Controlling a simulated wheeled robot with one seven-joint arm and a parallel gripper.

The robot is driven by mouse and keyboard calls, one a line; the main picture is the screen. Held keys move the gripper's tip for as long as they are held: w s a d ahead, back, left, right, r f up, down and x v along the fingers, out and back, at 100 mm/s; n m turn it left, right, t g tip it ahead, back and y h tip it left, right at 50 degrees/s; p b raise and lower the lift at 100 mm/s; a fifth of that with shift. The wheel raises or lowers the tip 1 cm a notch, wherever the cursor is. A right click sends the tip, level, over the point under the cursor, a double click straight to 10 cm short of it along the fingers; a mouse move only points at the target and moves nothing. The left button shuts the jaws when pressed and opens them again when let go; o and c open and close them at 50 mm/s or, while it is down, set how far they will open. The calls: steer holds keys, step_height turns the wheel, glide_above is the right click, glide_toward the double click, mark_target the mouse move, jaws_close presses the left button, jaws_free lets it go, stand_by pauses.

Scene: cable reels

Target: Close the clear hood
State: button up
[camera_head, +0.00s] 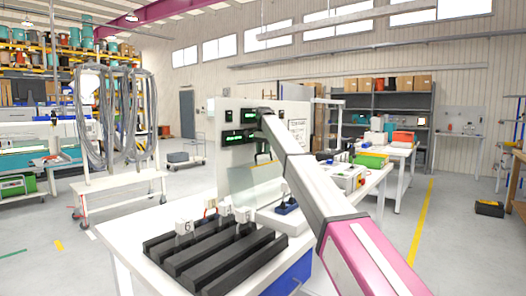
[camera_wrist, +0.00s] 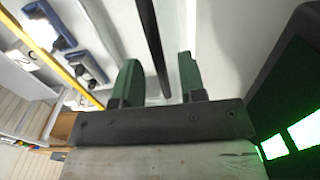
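The clear hood (camera_head: 245,184) is a see-through pane in front of the white test panel (camera_head: 228,155) on the bench. A yellow-orange edge shows near its top in the head view. In the wrist view a yellow strip (camera_wrist: 48,50) runs diagonally at left; I cannot tell if it is the hood's edge. My gripper (camera_wrist: 160,80) has two green fingers apart, with a dark bar (camera_wrist: 152,40) running between them and gaps on both sides. In the head view my arm hides my gripper near the panel's green displays.
A black slotted rack (camera_head: 215,255) with white numbered blocks stands at the bench front. Blue clamp-like parts (camera_wrist: 88,68) show at left in the wrist view. A cable trolley (camera_head: 120,180) stands left. Another bench (camera_head: 385,150) stands behind right. Floor at right is mostly clear.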

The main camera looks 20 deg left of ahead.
jaws_close()
steer(key=shift+s+d+r, duration=0.15)
steer(key=shift+d+r, duration=0.05)
steer(key=shift+d, duration=0.15)
steer(key=s+d+r+y, duration=0.1)
steer(key=d, duration=0.1)
steer(key=s+d+r+t+y, duration=0.1)
steer(key=d, duration=0.2)
steer(key=s+d+r+y, duration=0.1)
steer(key=d+y, duration=0.1)
steer(key=d, duration=0.1)
steer(key=shift+s+r+t, duration=0.25)
steer(key=shift+s+t, duration=0.05)
steer(key=shift+t, duration=0.1)
steer(key=s+d+f+t+y, duration=0.1)
steer(key=s+d+f+y, duration=0.1)
steer(key=d, duration=0.5)
steer(key=s+d+f+t+y, duration=0.1)
steer(key=s+d+f+y, duration=0.2)
steer(key=d, duration=0.5)
steer(key=s+d+f+t+y, duration=0.2)
steer(key=s+d+f+y, duration=0.1)
steer(key=d, duration=0.5)
steer(key=shift+s+d+f+y, duration=0.2)
steer(key=shift+s+y, duration=0.5)
steer(key=shift+y, duration=0.6)
